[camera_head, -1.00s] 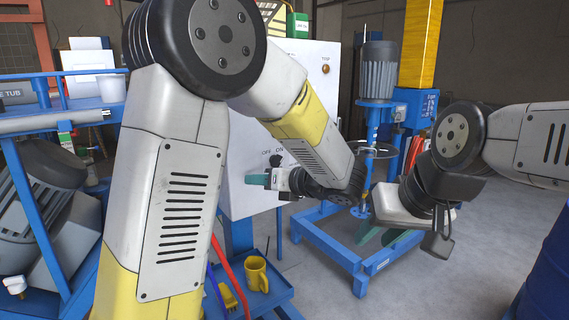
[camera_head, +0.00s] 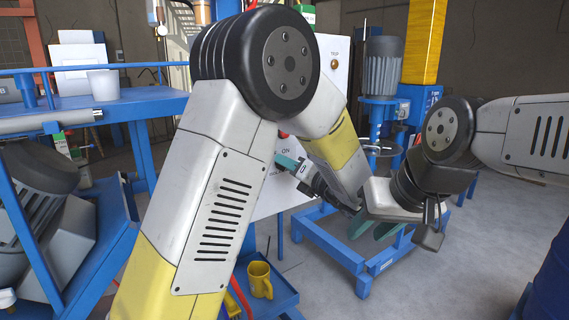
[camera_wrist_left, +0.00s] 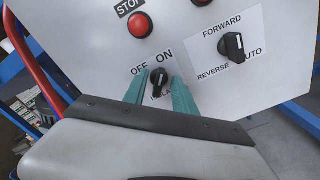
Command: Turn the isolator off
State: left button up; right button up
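The isolator is a black rotary knob (camera_wrist_left: 160,80) on a pale control panel (camera_wrist_left: 95,50), under the printed words OFF and ON. In the left wrist view it stands between the two teal fingers of my left gripper (camera_wrist_left: 160,92), one on each side. The fingers are apart; I cannot tell whether either touches the knob. The knob's handle is near upright, leaning slightly toward ON. In the head view my left gripper (camera_head: 284,163) is at the panel and hides the knob. My right gripper (camera_head: 378,228) hangs away from the panel, its teal fingers apart and empty.
A red STOP button (camera_wrist_left: 139,24) and a FORWARD/REVERSE/AUTO selector (camera_wrist_left: 233,46) sit near the isolator. A yellow mug (camera_head: 259,280) stands on a blue tray below. The blue mixer frame (camera_head: 345,255) is behind my right gripper. A blue drum (camera_head: 550,275) is at lower right.

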pick_arm(q)
grip_shut()
jog(key=shift+n, duration=0.3)
jog(key=shift+s+a+n, duration=0.1)
jog(key=shift+n, duration=3.7)
jog(key=shift+s+a+n, duration=0.1)
jog(key=shift+n, duration=3.7)
grip_release()
